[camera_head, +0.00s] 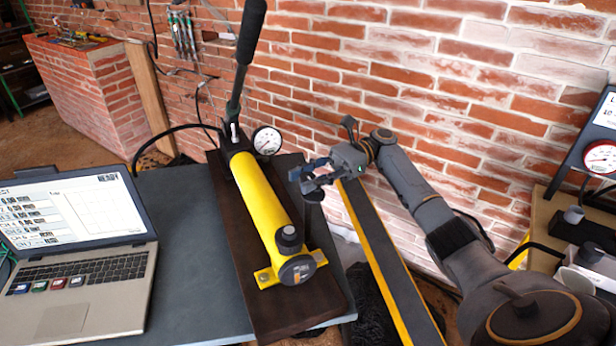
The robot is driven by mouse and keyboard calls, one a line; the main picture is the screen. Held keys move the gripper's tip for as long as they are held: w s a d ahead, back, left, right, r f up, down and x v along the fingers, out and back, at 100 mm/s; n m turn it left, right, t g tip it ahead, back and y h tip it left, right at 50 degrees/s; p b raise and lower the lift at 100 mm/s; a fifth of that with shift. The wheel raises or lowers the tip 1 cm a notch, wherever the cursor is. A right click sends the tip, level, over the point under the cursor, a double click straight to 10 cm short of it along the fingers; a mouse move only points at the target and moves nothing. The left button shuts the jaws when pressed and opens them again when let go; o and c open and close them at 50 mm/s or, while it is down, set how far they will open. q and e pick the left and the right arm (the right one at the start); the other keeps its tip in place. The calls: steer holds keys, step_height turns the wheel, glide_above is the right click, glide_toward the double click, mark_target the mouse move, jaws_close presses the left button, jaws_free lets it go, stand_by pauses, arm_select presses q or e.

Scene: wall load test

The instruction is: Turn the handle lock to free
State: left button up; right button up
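A yellow hand pump (258,195) lies on a dark wooden board (243,262). Its long handle (251,35) with a black grip stands raised and tilted at the far end. The metal joint at the handle's foot (233,130) shows small; I cannot make out a separate handle lock or its setting. My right gripper (302,181) hangs right of the pump's barrel, its fingers apart and nothing seen between them. My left gripper is out of view.
A pressure gauge (267,140) sits by the pump's far end. An open laptop (75,255) stands left on the grey table (192,240). A brick wall (430,90) rises behind. A black hose (165,135) runs left from the pump. Another gauge (600,157) stands far right.

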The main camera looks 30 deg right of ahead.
mark_target(307, 177)
steer(key=shift+o, duration=1)
steer(key=shift+r, duration=0.15)
step_height(307, 177, up, 10)
steer(key=shift+f, duration=0.15)
steer(key=shift+f, duration=0.1)
